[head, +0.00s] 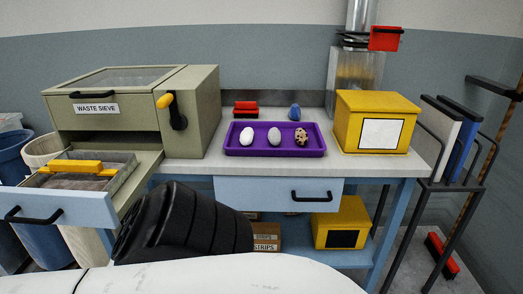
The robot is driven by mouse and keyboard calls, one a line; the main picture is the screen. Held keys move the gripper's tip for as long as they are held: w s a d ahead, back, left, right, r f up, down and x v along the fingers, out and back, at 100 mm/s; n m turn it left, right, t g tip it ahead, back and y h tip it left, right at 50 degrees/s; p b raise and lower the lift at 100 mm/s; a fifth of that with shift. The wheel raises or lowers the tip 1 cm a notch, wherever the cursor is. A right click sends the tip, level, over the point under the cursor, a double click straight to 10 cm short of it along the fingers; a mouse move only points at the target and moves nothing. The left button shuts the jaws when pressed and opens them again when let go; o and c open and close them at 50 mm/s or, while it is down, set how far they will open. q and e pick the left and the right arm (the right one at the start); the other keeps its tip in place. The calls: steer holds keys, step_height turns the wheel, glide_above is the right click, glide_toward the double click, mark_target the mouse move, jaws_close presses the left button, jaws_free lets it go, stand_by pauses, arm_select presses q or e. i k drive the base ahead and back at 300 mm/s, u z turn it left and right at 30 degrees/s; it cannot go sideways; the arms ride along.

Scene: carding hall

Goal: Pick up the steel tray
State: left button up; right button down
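A grey, metal-looking tray (123,173) sits in the pulled-out drawer at the left, below the machine marked WASTE SIEVE (200,115). A yellow bar (75,166) runs across it, and greyish material seems to lie inside. This is the only tray that looks like steel. A purple tray (313,151) on the bench holds three egg-shaped things: two pale ones and a speckled one. Neither gripper is in view.
A drawer front (50,208) with a black handle sticks out at the left. The bench (200,167) also bears a yellow box (376,121), a red brush (246,108) and a small blue thing (295,111). A rack (450,150) stands at the right. My black ribbed part covers the lower centre-left.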

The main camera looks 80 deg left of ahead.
mark_target(87, 171)
steer(key=z, duration=0.1)
steer(key=k, duration=1.35)
steer(key=u, duration=1.55)
